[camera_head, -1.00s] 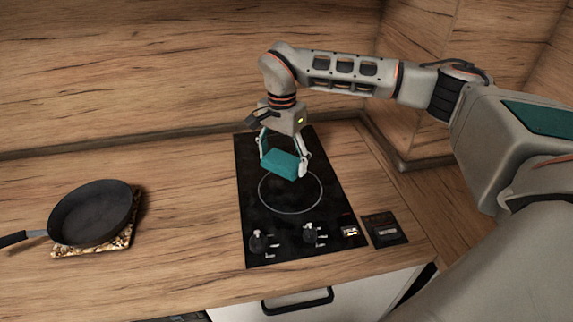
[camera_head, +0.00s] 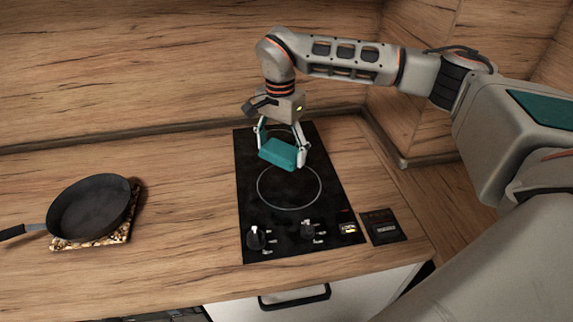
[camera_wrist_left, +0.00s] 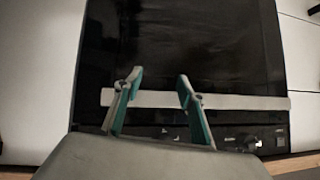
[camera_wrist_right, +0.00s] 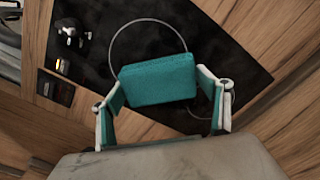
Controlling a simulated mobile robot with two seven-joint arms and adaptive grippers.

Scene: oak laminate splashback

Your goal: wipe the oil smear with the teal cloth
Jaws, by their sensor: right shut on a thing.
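The teal cloth (camera_head: 278,154) is a thick folded block in the fingers of my right gripper (camera_head: 281,156), over the far half of the black cooktop (camera_head: 250,205). In the right wrist view the cloth (camera_wrist_right: 158,78) spans between the two fingers, which are shut on it. I cannot tell whether it touches the glass. I cannot make out the oil smear; the cloth and gripper hide part of the cooktop. My left gripper (camera_wrist_left: 158,84) shows only in its wrist view, open and empty, before a dark oven-like front with a pale bar handle.
A black frying pan (camera_head: 90,208) rests on a patterned trivet (camera_head: 122,234) at the left. Knobs (camera_head: 257,237) stand on the cooktop's near edge, with a small dark panel (camera_head: 384,227) to the right. The wooden counter (camera_head: 190,190) between pan and cooktop is clear.

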